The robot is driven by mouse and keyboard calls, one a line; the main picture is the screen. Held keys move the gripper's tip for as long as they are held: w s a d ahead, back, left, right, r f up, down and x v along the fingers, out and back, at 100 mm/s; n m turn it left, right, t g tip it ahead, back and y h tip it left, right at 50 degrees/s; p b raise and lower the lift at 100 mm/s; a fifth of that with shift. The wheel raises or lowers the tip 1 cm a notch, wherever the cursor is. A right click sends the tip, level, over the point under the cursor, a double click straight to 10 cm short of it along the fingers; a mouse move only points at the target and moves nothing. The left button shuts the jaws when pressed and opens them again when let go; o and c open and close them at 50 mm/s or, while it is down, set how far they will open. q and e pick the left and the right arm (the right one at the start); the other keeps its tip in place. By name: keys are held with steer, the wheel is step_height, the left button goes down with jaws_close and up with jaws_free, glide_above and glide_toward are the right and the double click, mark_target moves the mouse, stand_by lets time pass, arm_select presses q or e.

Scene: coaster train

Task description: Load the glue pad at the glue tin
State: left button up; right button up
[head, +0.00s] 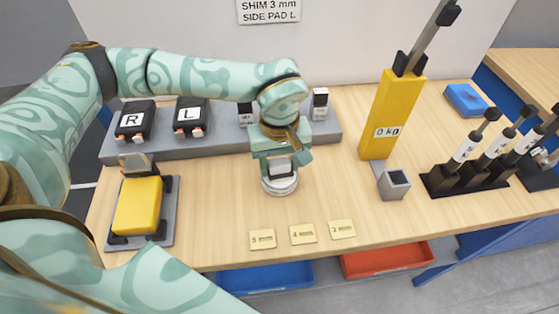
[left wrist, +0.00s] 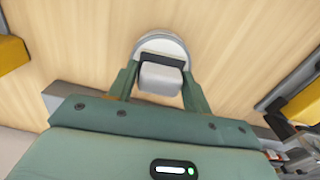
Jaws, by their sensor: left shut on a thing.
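My left gripper (head: 281,160) points down over the round, pale glue tin (head: 281,187), which stands on the wooden table. It is shut on a small light-grey block with a dark upper edge, seemingly the glue pad (left wrist: 160,79). In the left wrist view the two green fingers of my gripper (left wrist: 160,88) flank this block. The tin's rim (left wrist: 160,42) shows just beyond it. The block is at or just above the tin's top; I cannot tell if they touch. Most of the tin's top is hidden. My right gripper is not in view.
A grey shelf (head: 230,139) behind carries black blocks marked R (head: 133,120) and L (head: 191,114). A yellow block (head: 138,205) sits on a plate at left. A yellow "0 kg" column (head: 391,115) stands at right. Three small cards (head: 302,234) lie in front.

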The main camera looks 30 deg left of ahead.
mark_target(280, 162)
arm_select(q)
steer(key=shift+s, duration=0.1)
step_height(280, 162, up, 7)
steer(key=p, duration=0.6)
stand_by(0.6)
